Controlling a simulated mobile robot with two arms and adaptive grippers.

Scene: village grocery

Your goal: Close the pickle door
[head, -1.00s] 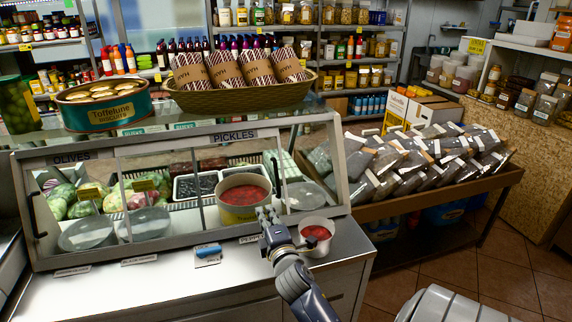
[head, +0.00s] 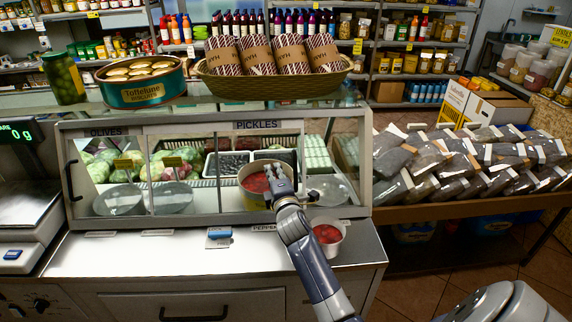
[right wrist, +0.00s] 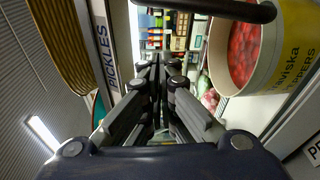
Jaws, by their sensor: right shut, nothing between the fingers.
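The glass-fronted counter case has a section labelled OLIVES on the left and one labelled PICKLES (head: 256,125) on the right; that label also shows in the right wrist view (right wrist: 106,52). My right gripper (head: 280,180) is shut and empty at the front of the pickle section, overlapping the right side of a tub of red peppers (head: 254,185). In the right wrist view, a dark bar (right wrist: 225,9), seemingly a handle, crosses beside the fingers (right wrist: 157,75), with the tub (right wrist: 275,50) beyond. I cannot tell how far the pickle door is open. My left gripper is out of view.
A white cup of red food (head: 328,235) stands on the steel counter (head: 180,258) beside my right arm. A blue-handled item (head: 219,233) lies on the ledge. A basket (head: 275,86) and a green tin (head: 140,92) stand on top. A bin of bags (head: 455,165) stands right.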

